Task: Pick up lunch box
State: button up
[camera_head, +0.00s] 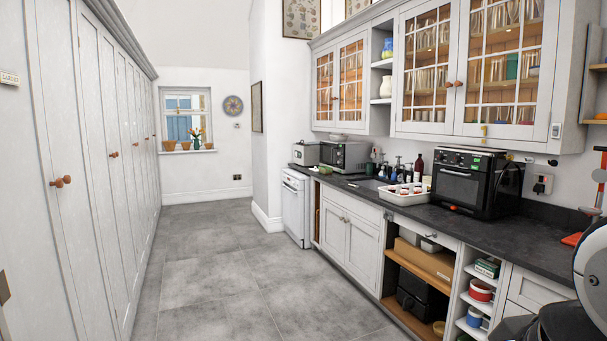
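I cannot pick out a lunch box with certainty. Small containers stand in the open cubbies under the counter at the lower right: a round red-and-white tub (481,290), a blue-and-white tub (474,317) and a green box (487,267). A small pale container (430,245) sits on a brown cardboard box (425,260) in the wider open shelf. Any of these may be the lunch box; they are too small to tell. Part of my arm shows at the lower right edge. My gripper is not in view.
The dark counter (520,236) holds a black oven (470,182), a white tray (407,198) of jars, bottles and a microwave (345,156). Glazed cabinets (430,62) hang above. Tall closed cupboards (92,160) line the left. The grey floor (225,265) between is clear.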

aim_at(322, 169)
jog(key=i+u, duration=0.25)
jog(key=i, duration=2.2)
jog(key=i+j, duration=0.1)
jog(key=i, duration=3.8)
jog(key=i+j+z, duration=0.15)
jog(key=i+z, duration=0.35)
jog(key=i, duration=0.15)
jog(key=i+j+z, duration=1.45)
jog(key=j, duration=0.45)
